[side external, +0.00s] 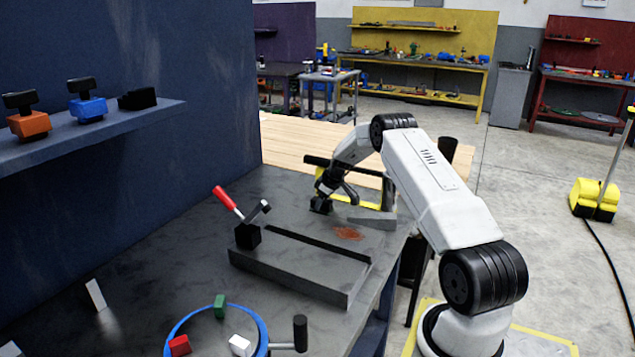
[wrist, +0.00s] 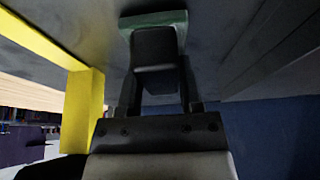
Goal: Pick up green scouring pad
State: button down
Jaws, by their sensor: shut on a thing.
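In the wrist view a green pad (wrist: 150,18) lies across the far end of my gripper (wrist: 155,75), against the dark fingertips. A dark block-like part fills the middle between the fingers and hides most of the pad. My gripper is shut on the pad. In the side external view my gripper (side external: 321,204) is low at the far part of the dark bench (side external: 200,240). The pad cannot be made out there, and whether it touches the bench cannot be told.
A yellow frame (side external: 360,203) stands beside my gripper. A grey bar and a rusty patch (side external: 347,232) lie nearer. A grey tray-like fixture (side external: 290,275) with a red-handled clamp (side external: 228,200) is in front. A blue ring (side external: 262,325) holds small blocks, one green (side external: 219,306). A wall (side external: 130,190) bounds the left.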

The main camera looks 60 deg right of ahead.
jog(key=shift+r, duration=1.6)
jog(key=shift+s+a+r, duration=0.2)
jog(key=shift+s+r, duration=0.05)
jog(key=s+a+r, duration=0.8)
jog(key=s+r, duration=0.1)
jog(key=s, duration=0.1)
jog(key=shift+s, duration=0.35)
